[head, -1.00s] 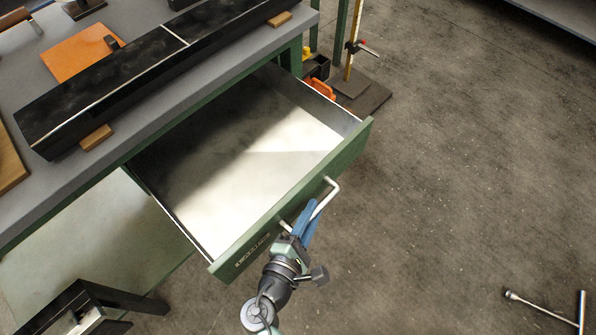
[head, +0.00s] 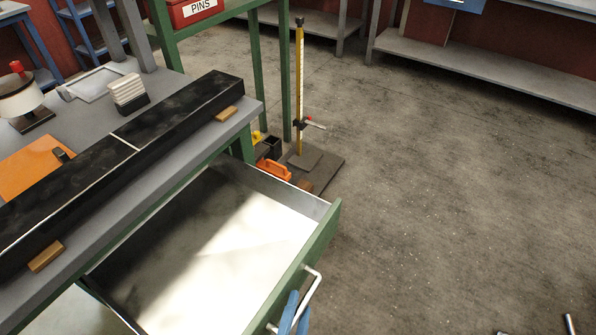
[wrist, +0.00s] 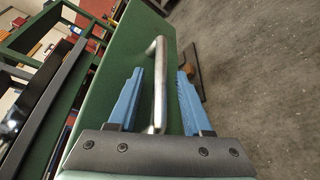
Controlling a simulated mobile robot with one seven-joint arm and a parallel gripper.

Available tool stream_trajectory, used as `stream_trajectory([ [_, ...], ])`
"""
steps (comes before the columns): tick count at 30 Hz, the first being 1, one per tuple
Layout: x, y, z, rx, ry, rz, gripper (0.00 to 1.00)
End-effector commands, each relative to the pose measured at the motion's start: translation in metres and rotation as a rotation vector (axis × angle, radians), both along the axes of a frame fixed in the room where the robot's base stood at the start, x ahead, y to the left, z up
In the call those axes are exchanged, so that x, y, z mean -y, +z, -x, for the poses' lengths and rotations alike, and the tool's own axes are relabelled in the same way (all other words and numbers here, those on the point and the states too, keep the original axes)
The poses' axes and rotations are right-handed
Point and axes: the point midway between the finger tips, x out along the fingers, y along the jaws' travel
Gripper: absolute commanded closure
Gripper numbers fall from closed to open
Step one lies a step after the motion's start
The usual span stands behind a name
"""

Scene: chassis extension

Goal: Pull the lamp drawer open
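The drawer (head: 322,236) under the grey-topped workbench is pulled far out, and the inside that shows is pale and empty. Its green front carries a silver bar handle (head: 313,286). My gripper (head: 291,314) is at the handle, at the bottom edge of the head view. In the wrist view my gripper's blue fingers (wrist: 158,98) stand apart on either side of the handle (wrist: 160,75), with a gap visible on both sides. The near end of the drawer front is cut off in the head view.
A long black bar (head: 180,115) lies on wooden blocks on the workbench (head: 200,148), beside an orange plate (head: 28,162). A yellow height post (head: 299,95) stands on a dark base behind the drawer. The floor (head: 430,190) to the right is mostly clear.

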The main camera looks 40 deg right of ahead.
Motion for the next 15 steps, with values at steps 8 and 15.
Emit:
stream_trajectory([
  [8, -0.003, 0.001, 0.003, -0.001, 0.0, 0.001, 0.5],
  [15, -0.036, 0.01, 0.029, -0.003, 0.004, 0.0, 0.5],
])
